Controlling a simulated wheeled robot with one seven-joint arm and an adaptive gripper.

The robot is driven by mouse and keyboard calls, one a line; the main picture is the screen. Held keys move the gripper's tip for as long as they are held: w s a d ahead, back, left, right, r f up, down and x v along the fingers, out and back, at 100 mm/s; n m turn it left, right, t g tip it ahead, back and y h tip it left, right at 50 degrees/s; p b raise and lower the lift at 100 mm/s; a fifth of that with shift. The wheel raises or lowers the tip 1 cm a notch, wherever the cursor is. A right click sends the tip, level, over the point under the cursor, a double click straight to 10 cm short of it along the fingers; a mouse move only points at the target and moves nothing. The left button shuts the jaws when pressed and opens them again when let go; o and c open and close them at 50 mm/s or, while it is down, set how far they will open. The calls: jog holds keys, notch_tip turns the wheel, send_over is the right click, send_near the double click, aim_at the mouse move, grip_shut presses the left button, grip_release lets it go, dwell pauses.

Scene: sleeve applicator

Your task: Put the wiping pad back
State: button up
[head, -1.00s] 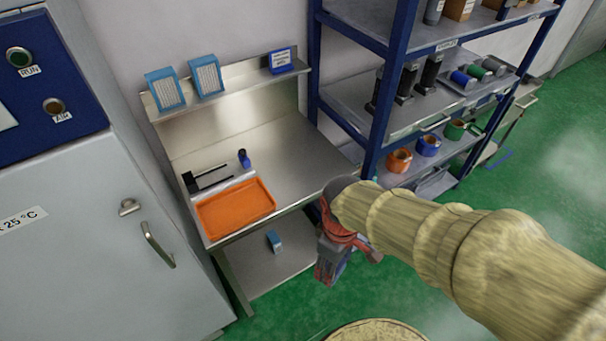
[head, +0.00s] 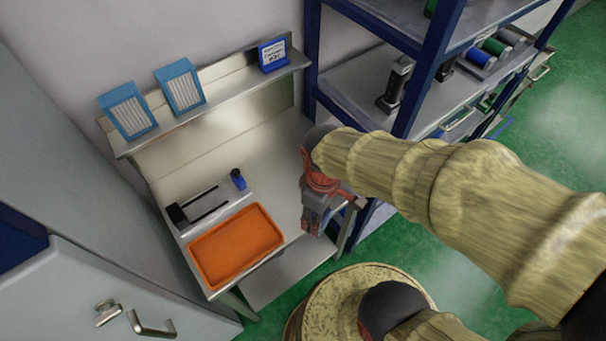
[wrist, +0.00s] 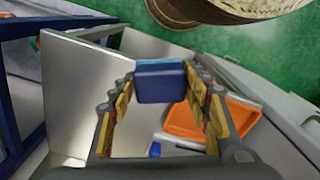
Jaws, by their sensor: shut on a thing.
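A dark blue block with a light blue edge, which I take for the wiping pad (wrist: 161,84), sits between my fingertips in the wrist view. My gripper (head: 315,220) is shut on it. In the head view my gripper hangs at the right front side of the steel bench (head: 280,165), and the pad is not clearly visible there. The bench carries an orange tray (head: 236,246) at its front left, which the wrist view also shows (wrist: 205,117). Whether the gripper is over the bench top or just beside it is hard to tell.
The ledge above holds two blue-framed panels (head: 128,113) (head: 180,86) and a blue sign (head: 273,54). A blue rack (head: 428,75) stands right. The right bench top looks clear.

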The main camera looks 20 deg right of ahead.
jog(key=w+d+f+b, duration=0.1)
jog(key=w+f, duration=0.2)
jog(key=w, duration=0.1)
jog(key=w+d+f+b, duration=0.1)
jog(key=w+f, duration=0.1)
jog(key=w, duration=0.3)
jog(key=w+d+f, duration=0.1)
jog(key=w+f, duration=0.2)
jog(key=w, duration=0.1)
jog(key=shift+w+d+f+b, duration=0.15)
jog(key=shift+w+f+b, duration=0.05)
jog(key=shift+f+b, duration=0.2)
jog(key=shift+w+d+f, duration=0.1)
jog(key=shift+w+f, duration=0.35)
jog(key=shift+f, duration=0.15)
jog(key=shift+w+f+b, duration=0.1)
jog(key=shift+f+b, duration=0.45)
jog(key=shift+f, duration=0.95)
jog(key=shift+f, duration=0.1)
jog(key=o, duration=0.9)
jog(key=shift+o, duration=0.5)
